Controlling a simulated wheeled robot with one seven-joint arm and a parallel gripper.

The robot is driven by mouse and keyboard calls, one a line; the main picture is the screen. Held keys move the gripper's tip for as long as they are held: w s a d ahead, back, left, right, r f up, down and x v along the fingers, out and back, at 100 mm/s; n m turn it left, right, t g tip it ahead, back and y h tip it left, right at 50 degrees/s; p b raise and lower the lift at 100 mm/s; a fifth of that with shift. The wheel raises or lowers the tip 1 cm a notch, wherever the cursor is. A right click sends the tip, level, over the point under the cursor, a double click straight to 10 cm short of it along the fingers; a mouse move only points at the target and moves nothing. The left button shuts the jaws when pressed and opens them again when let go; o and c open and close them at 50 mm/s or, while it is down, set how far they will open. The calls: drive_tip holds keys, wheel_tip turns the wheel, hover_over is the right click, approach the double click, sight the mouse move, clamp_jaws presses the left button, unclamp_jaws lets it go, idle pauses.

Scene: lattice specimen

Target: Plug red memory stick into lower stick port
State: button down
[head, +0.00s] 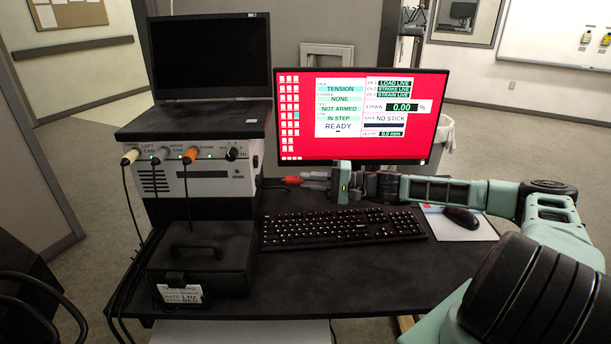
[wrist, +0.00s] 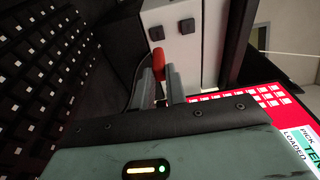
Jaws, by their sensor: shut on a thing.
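The red memory stick (head: 292,180) is held in the tips of my gripper (head: 312,178) and points left at the right side of the white instrument box (head: 257,150). In the wrist view the red stick (wrist: 157,60) stands out beyond the fingers of my gripper (wrist: 164,80), which are shut on it. Two dark square ports sit on the box's pale side. The one nearer the keyboard side, seemingly the lower stick port (wrist: 155,32), lies just beyond the stick's tip, with a small gap between them. The other port (wrist: 187,25) is to its right.
The red-background monitor (head: 360,115) stands close behind my gripper and reads "NO STICK". The keyboard (head: 340,226) lies below it. A laptop (head: 210,60) stands on the box. A black case (head: 200,255) sits in front, with cables (head: 128,215) at left.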

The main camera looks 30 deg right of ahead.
sight(285, 181)
drive_tip(key=shift+s+a+x, duration=0.15)
drive_tip(key=shift+s+x, duration=0.05)
drive_tip(key=shift+x, duration=0.95)
drive_tip(key=shift+s+a+x, duration=0.15)
drive_tip(key=shift+x, duration=1.05)
drive_tip(key=shift+x, duration=0.9)
idle(0.4)
drive_tip(key=c, duration=0.9)
unclamp_jaws()
drive_tip(key=shift+s+a, duration=0.1)
drive_tip(key=shift+o, duration=0.2)
drive_tip(key=shift+v, duration=2.5)
drive_tip(key=b+v, duration=0.3)
drive_tip(key=v, duration=1.4)
drive_tip(key=shift+d, duration=0.2)
